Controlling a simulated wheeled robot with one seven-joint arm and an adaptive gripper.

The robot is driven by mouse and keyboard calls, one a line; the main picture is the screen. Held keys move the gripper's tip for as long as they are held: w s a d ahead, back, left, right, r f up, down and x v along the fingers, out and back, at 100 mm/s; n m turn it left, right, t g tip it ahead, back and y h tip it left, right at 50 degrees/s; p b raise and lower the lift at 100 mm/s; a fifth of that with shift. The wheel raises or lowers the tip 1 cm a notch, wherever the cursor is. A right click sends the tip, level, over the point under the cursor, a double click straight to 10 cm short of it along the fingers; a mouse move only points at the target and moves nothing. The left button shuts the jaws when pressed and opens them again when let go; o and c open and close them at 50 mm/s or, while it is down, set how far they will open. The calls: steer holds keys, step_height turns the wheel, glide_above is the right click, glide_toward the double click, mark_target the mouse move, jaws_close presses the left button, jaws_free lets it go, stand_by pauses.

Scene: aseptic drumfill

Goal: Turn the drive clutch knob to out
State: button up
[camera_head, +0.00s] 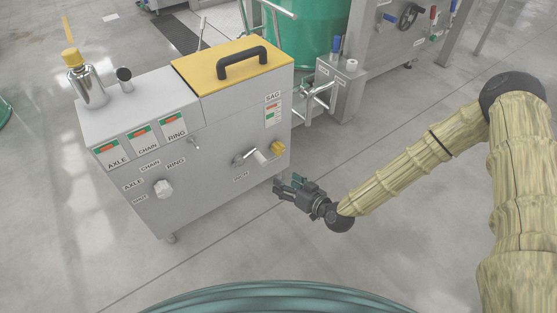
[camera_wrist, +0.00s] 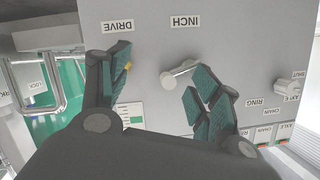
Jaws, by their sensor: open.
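A yellow knob (camera_head: 277,148) sits on the front of the grey cabinet, near its right edge. In the wrist view, only a yellow sliver (camera_wrist: 128,67) shows behind one finger, below the upside-down DRIVE label (camera_wrist: 117,26). The knob's pointing direction cannot be read. My gripper (camera_head: 284,184) is open and empty in front of the cabinet, below the knob in the head view. In the wrist view its fingers (camera_wrist: 160,75) stand spread, with the INCH crank (camera_wrist: 180,73) showing between them. Contact with the knob or the crank cannot be told.
The grey cabinet (camera_head: 215,165) has a yellow lid (camera_head: 215,83) with a black handle. A white selector knob (camera_head: 163,188) is at its lower left front. A metal bottle with a yellow cap (camera_head: 87,85) stands on top. A green drum (camera_head: 300,35) stands behind. Floor in front is clear.

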mark_target(281, 151)
steer(key=w+d+f+n+t+y+b, duration=0.1)
steer(key=w+d+t+b, duration=0.25)
steer(key=w+b, duration=0.5)
steer(key=b+x, duration=0.3)
steer(key=x, duration=0.7)
steer(key=shift+s+b, duration=0.1)
steer(key=shift+b, duration=0.2)
steer(key=shift+w+a+r, duration=0.1)
steer(key=shift+w+a, duration=0.25)
steer(key=shift+w, duration=0.15)
steer(key=c, duration=1)
